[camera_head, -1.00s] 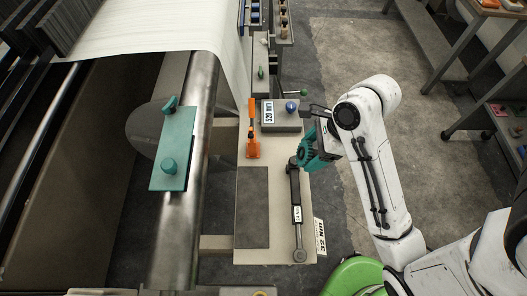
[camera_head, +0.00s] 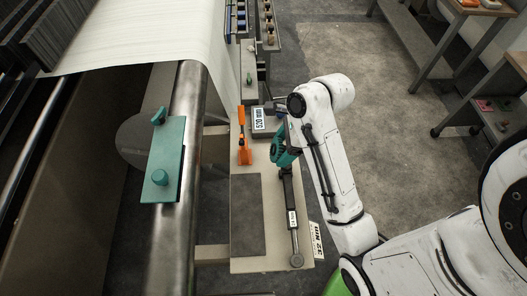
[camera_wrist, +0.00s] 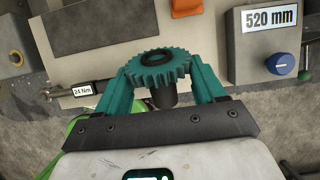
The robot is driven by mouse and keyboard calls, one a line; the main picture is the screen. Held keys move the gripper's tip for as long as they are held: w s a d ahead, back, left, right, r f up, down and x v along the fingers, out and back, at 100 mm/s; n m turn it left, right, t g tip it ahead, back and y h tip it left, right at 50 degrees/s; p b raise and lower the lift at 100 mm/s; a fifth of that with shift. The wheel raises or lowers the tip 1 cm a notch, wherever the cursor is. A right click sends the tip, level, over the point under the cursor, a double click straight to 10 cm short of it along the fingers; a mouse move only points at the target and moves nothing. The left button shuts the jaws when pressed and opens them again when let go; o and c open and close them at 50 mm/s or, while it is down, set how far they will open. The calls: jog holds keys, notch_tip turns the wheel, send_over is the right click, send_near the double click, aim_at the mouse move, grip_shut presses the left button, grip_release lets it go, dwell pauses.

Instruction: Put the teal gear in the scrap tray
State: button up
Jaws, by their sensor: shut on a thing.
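The teal gear (camera_wrist: 160,68) is a toothed disc with a dark hub below it. My gripper (camera_wrist: 162,84) is shut on it, with one teal finger on each side. In the head view the gear (camera_head: 278,150) is partly hidden by my arm, and it shows above the bench's right side, near the upper end of the torque wrench. I cannot pick out the scrap tray for certain. A flat dark grey rectangle (camera_head: 247,225) lies on the bench, and I cannot tell whether it is a tray or a mat.
The torque wrench (camera_head: 292,215) lies along the bench's right edge. An orange tool (camera_head: 243,145) and a 520 mm display box (camera_head: 264,122) with a blue knob (camera_wrist: 281,63) are near the gear. A teal plate (camera_head: 162,175) sits by the roller (camera_head: 188,120) at left. Open floor (camera_head: 380,110) lies right.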

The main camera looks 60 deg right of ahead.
jog(key=w+f, duration=0.6)
jog(key=shift+w+d+f, duration=0.25)
jog(key=shift+f, duration=0.05)
jog(key=shift+f+p, duration=0.4)
jog(key=shift+f, duration=1.15)
jog(key=o, duration=1.3)
jog(key=shift+c, duration=0.2)
